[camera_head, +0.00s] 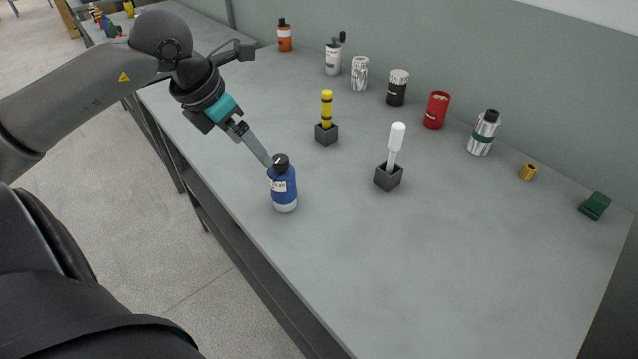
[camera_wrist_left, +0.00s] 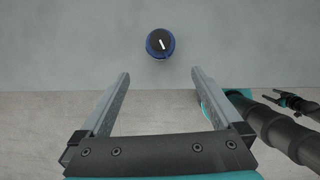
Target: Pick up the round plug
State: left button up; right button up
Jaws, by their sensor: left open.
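I cannot tell for sure which object is the round plug. The small brass-coloured cylinder (camera_head: 528,172) lies alone on the bench at the right. A yellow ribbed piece (camera_head: 326,106) and a white-handled piece (camera_head: 395,142) each stand upright in a dark block. My left gripper (camera_head: 269,163) is open, its fingers beside the black cap of a blue bottle (camera_head: 284,188) in the head view. In the left wrist view, the bottle (camera_wrist_left: 160,46) stands beyond the open fingertips (camera_wrist_left: 161,73), with nothing between them. Dark pronged hardware, perhaps my right gripper (camera_wrist_left: 292,101), shows small at the right.
A green block (camera_head: 595,205) sits at the far right. The bench's front right (camera_head: 450,270) is clear.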

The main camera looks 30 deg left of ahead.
pick_arm(q)
jog(key=b, duration=0.2)
send_over(273, 174)
jog(key=s+a, duration=0.1)
jog(key=s, duration=0.2)
jog(key=f, duration=0.5)
jog(key=shift+w, duration=0.2)
jog(key=shift+b+x, duration=0.3)
jog(key=shift+x, duration=0.6)
jog(key=b+x, duration=0.2)
jog(key=b, duration=0.1)
jog(key=shift+w+f, duration=0.15)
jog(key=shift+d+f+b, duration=0.1)
jog(key=shift+f+b, duration=0.1)
jog(key=shift+b, duration=0.15)
jog(key=shift+w+d+f, duration=0.25)
jog(key=shift+w+f, duration=0.15)
jog(key=shift+f, duration=0.1)
jog(key=shift+x, duration=1.95)
jog(key=shift+w+d, duration=0.1)
pick_arm(e)
notch_tip(273, 174, down, 7)
jog(key=w, duration=0.1)
jog(key=shift+d+r, duration=0.15)
pick_arm(q)
jog(key=shift+c, duration=0.2)
